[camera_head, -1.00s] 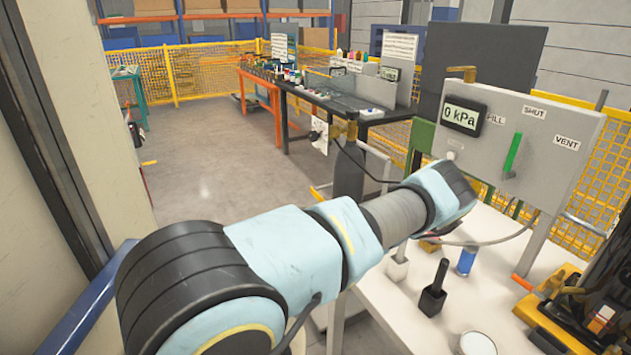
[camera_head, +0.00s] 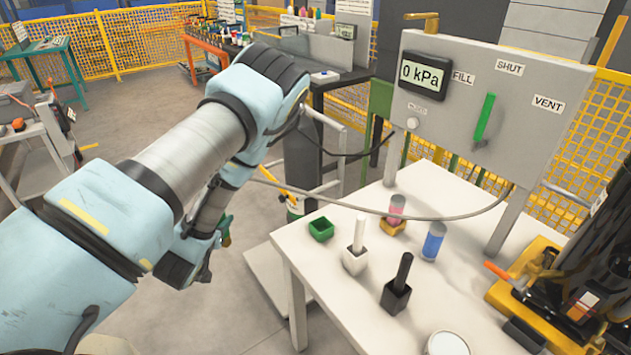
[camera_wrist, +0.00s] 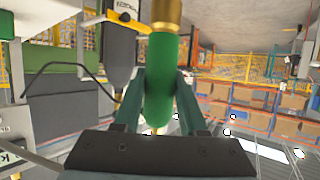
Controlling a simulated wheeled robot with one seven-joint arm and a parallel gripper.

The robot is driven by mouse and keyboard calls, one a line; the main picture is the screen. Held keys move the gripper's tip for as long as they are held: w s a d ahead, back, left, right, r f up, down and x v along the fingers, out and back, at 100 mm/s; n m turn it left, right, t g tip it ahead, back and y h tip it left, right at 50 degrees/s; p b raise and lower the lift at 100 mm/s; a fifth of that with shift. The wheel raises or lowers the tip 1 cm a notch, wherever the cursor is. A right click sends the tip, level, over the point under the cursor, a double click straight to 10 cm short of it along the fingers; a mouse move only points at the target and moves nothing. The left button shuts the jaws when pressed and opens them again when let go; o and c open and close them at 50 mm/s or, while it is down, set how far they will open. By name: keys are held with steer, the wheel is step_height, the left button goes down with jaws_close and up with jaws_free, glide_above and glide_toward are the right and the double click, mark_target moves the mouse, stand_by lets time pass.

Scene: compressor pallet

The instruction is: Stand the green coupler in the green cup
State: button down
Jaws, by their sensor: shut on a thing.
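My gripper is shut on the green coupler (camera_wrist: 160,78), a green cylinder with a brass end, held between both fingers in the wrist view. In the head view my gripper (camera_head: 222,232) hangs to the left of the white table, beyond its edge, and only a little green shows at it. The green cup (camera_head: 321,229) is a small square cup near the table's left corner. It looks empty. My gripper is apart from it, to its left.
On the table (camera_head: 330,285) are a white cup (camera_head: 355,261) and a black cup (camera_head: 395,298), each with an upright coupler. A hose hangs from the gauge panel (camera_head: 480,120).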

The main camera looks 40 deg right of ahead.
steer(key=s+d+r+m+g+h+b, duration=0.1)
steer(key=s+d+r+m+g, duration=0.2)
steer(key=d, duration=0.4)
steer(key=s+d+r+m+g+h+b, duration=0.1)
steer(key=s+d+r+m+g+h, duration=0.1)
steer(key=s+d+r+m+g, duration=0.2)
steer(key=s+d+r+m+g+h, duration=0.1)
steer(key=s+d+r+m+g, duration=0.2)
steer(key=s+d, duration=0.3)
steer(key=d+r+g, duration=0.1)
steer(key=d, duration=0.4)
steer(key=shift+s+d+r+h+b, duration=0.25)
steer(key=shift+s+d+h+b, duration=0.05)
steer(key=shift+s+d+b, duration=0.1)
steer(key=shift+w+a, duration=0.1)
step_height(320, 180, down, 10)
steer(key=b, duration=0.7)
steer(key=shift+r+b, duration=0.15)
steer(key=shift+b, duration=0.2)
steer(key=shift+f+b, duration=0.45)
steer(key=shift+f, duration=0.2)
steer(key=shift+c, duration=1.9)
jaws_free()
